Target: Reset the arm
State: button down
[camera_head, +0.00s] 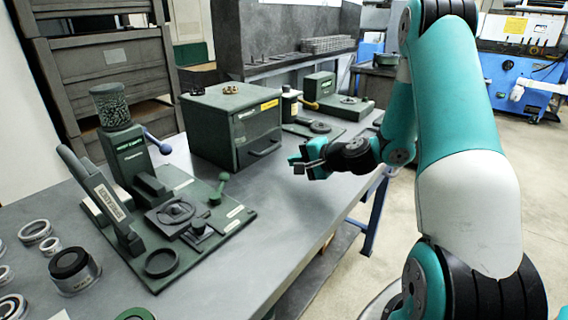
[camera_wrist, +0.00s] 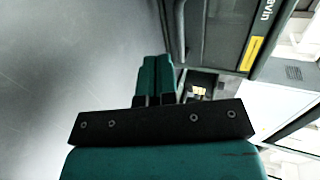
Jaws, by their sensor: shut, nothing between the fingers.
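My arm, teal and white, rises at the right of the head view and bends down toward the bench. My gripper (camera_head: 300,165) hangs over the right part of the bench, in front of the green box-shaped machine. In the wrist view its two teal fingers (camera_wrist: 155,80) lie together with nothing between them. The gripper is shut and empty. The grey bench top (camera_wrist: 70,70) fills the left of the wrist view, and the machine's front (camera_wrist: 218,35) with a yellow label is at the right.
The green machine (camera_head: 232,125) stands behind my gripper. A grinder station (camera_head: 165,215) with a jar of granules (camera_head: 110,105) is at the left. Several metal rings (camera_head: 35,231) lie near the left edge. Bare bench (camera_head: 285,215) lies between the grinder station and my arm.

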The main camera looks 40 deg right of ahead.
jog(key=v, duration=0.5)
jog(key=shift+d, duration=0.3)
jog(key=shift+a, duration=0.1)
jog(key=s+a+r+n+g+y+p, duration=0.1)
jog(key=s+a+r+n+g, duration=0.2)
jog(key=a, duration=0.4)
jog(key=s+a+r+n+g+y, duration=0.1)
jog(key=a+r+n+g+y, duration=0.1)
jog(key=a+n, duration=0.4)
jog(key=s+a+r+n+g+y+p, duration=0.1)
jog(key=a+r+n+g, duration=0.2)
jog(key=a, duration=0.6)
jog(key=s+a+r+n+g+h, duration=0.1)
jog(key=s+a+n, duration=0.1)
jog(key=s, duration=0.4)
jog(key=s+a+r+n+g+h+p, duration=0.1)
jog(key=s+a+r+n+g, duration=0.1)
jog(key=s, duration=0.4)
jog(key=s+a+r+n+g+h+p, duration=0.1)
jog(key=s+a+r+n+g+h, duration=0.1)
jog(key=s+n, duration=0.3)
jog(key=shift+s+a+n, duration=0.3)
jog(key=shift+s+a, duration=0.4)
jog(key=shift+a, duration=0.05)
jog(key=shift+r, duration=0.15)
